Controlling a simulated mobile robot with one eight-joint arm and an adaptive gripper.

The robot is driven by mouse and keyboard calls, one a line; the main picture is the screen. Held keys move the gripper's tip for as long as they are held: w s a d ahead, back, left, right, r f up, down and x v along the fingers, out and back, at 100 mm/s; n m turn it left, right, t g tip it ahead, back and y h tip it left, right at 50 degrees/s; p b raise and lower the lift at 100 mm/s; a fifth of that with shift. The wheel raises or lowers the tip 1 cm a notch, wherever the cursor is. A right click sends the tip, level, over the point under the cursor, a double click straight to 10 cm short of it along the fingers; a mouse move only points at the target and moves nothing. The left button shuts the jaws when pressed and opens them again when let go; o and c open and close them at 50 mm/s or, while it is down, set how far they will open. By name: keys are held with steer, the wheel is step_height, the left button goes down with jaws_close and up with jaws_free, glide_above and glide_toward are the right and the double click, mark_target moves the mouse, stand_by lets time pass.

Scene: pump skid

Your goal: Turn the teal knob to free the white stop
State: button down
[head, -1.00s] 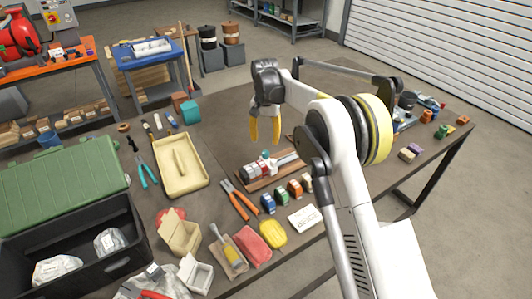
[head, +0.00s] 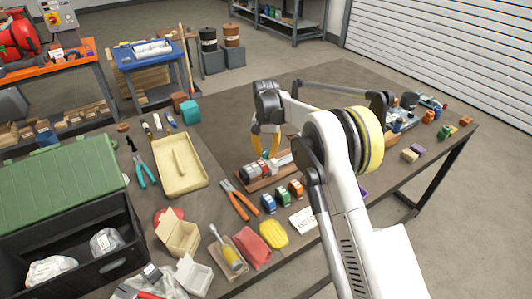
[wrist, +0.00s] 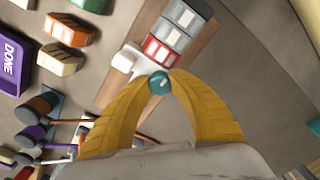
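The teal knob (wrist: 160,83) shows between my fingertips in the wrist view, with a yellow finger against each side. My gripper (wrist: 161,78) looks shut on it. In the head view my gripper (head: 265,155) points down over the fixture, and its fingers largely hide the knob. The white stop (wrist: 126,59) appears to be the pale block beside the knob in the wrist view. A row of grey and red blocks (wrist: 170,35) lies along the wooden base (wrist: 205,42). I cannot tell how the stop is held.
Small coloured blocks (head: 282,194) and orange-handled pliers (head: 240,200) lie in front of the fixture. A cream tray (head: 196,186) lies to the left. Bare tabletop lies behind the fixture.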

steer(key=shift+n, duration=0.3)
steer(key=n+p, duration=0.1)
steer(key=n, duration=0.2)
steer(key=shift+n, duration=0.3)
steer(key=n, duration=0.4)
steer(key=n+p, duration=0.1)
steer(key=n, duration=0.8)
steer(key=shift+n, duration=0.3)
stand_by(0.3)
steer(key=c, duration=1.2)
jaws_free()
steer(key=shift+o, duration=0.2)
